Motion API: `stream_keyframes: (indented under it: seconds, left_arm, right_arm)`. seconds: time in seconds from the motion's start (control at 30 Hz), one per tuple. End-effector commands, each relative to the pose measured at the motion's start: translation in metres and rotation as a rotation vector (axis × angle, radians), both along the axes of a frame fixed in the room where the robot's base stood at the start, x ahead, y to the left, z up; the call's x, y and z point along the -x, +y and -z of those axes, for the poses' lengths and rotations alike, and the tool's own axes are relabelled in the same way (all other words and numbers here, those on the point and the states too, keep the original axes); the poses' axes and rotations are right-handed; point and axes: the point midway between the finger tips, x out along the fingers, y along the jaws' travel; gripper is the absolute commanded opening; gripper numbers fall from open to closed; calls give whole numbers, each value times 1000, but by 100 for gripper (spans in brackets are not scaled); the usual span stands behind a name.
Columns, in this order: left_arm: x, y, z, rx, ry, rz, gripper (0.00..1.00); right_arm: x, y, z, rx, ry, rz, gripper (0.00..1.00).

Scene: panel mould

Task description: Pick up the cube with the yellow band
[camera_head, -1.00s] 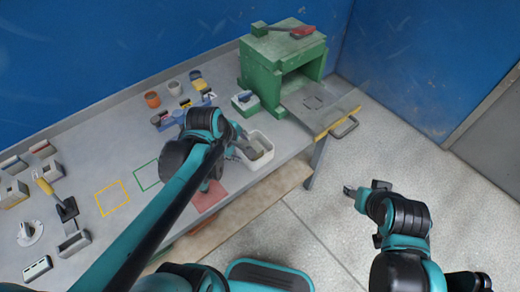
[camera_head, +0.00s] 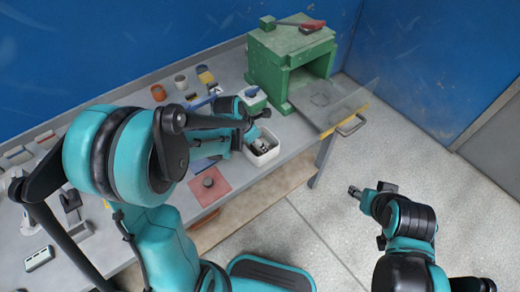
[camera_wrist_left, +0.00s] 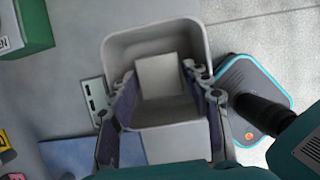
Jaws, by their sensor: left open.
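My left gripper (camera_wrist_left: 163,105) is open in the left wrist view, its two fingers spread over a white bin (camera_wrist_left: 150,40) and either side of a pale grey block (camera_wrist_left: 160,75) inside it. I see no yellow band on the block's visible faces, and I cannot tell whether the fingers touch it. In the head view, the left gripper (camera_head: 258,133) reaches the white bin (camera_head: 263,160) at the bench's front edge. My right gripper (camera_head: 368,191) is over the floor, away from the bench; its jaw state is unclear. No yellow-banded cube shows clearly.
A green box-like machine (camera_head: 270,70) with an open front and tray (camera_head: 325,105) stands right of the bin. Small cups, including an orange one (camera_head: 158,92), stand at the back. A red mat (camera_head: 208,195) lies left of the bin. My left arm hides much of the bench.

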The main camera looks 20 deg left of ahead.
Motion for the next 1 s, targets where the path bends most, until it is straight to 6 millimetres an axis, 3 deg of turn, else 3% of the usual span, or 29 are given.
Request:
stream_keyframes:
  seconds: [0.1, 0.33, 0.5, 0.8, 1.0]
  left_arm:
    - [-5, -4, 18, 0, 0, 0, 48]
    - [-6, -4, 18, -1, -1, 0, 48]
    - [-6, -4, 18, -1, -1, 1, 10]
    - [-6, -4, 14, -1, -1, 1, 10]
    - [-6, -4, -20, -1, -1, 1, 10]
  right_arm:
    - [0, 0, 9, 0, 0, 0, 48]
    - [0, 0, 8, 0, 0, 0, 48]
    - [0, 0, 8, 0, 0, 0, 48]
    - [0, 0, 6, 0, 0, 0, 48]
    - [0, 0, -9, 0, 0, 0, 48]
